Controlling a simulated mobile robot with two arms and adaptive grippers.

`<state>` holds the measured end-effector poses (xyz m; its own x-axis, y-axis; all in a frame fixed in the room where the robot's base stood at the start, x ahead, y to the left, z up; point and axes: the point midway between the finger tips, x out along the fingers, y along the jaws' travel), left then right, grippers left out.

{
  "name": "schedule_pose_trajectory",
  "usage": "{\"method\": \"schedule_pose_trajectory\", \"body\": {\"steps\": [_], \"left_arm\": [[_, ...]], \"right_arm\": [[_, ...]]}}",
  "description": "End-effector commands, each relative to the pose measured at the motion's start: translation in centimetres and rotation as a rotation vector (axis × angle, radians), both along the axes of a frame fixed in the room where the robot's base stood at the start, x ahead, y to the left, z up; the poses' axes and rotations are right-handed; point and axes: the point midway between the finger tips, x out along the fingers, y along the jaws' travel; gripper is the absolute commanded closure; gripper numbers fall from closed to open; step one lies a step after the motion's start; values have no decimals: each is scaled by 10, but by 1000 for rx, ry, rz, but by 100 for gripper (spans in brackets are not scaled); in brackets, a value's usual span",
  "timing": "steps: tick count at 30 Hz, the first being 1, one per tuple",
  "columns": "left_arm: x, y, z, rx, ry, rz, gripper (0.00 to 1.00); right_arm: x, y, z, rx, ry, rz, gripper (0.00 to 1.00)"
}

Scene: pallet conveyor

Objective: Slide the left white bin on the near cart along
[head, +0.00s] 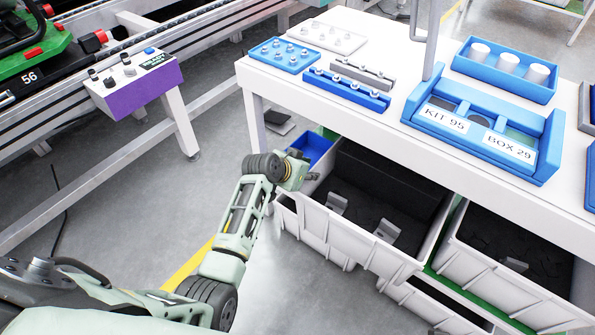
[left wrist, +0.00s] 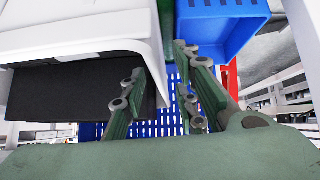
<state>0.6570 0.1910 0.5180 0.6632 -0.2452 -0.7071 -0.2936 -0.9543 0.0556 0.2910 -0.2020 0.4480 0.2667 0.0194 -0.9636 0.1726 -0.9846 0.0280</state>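The left white bin (head: 345,238) sits on the cart under the white table, with a dark interior and a few small grey parts inside. Its white wall and dark area also show at the left of the left wrist view (left wrist: 70,35). My right gripper is out of view.
A second white bin (head: 485,270) stands to the right, with more bins below. A blue bin (head: 313,149) is just behind my left gripper. The white table (head: 400,150) overhangs the bins. A purple control box (head: 140,88) stands at left. The floor between is clear.

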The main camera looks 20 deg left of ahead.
Motion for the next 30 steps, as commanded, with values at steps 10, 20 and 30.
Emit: {"method": "schedule_pose_trajectory", "body": {"steps": [10,20,30], "left_arm": [[-38,14,40,3,0,-1,72],[-50,18,52,1,2,-2,72],[-50,18,52,0,1,-1,72]], "right_arm": [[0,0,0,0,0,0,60],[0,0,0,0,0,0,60],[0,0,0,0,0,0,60]]}}
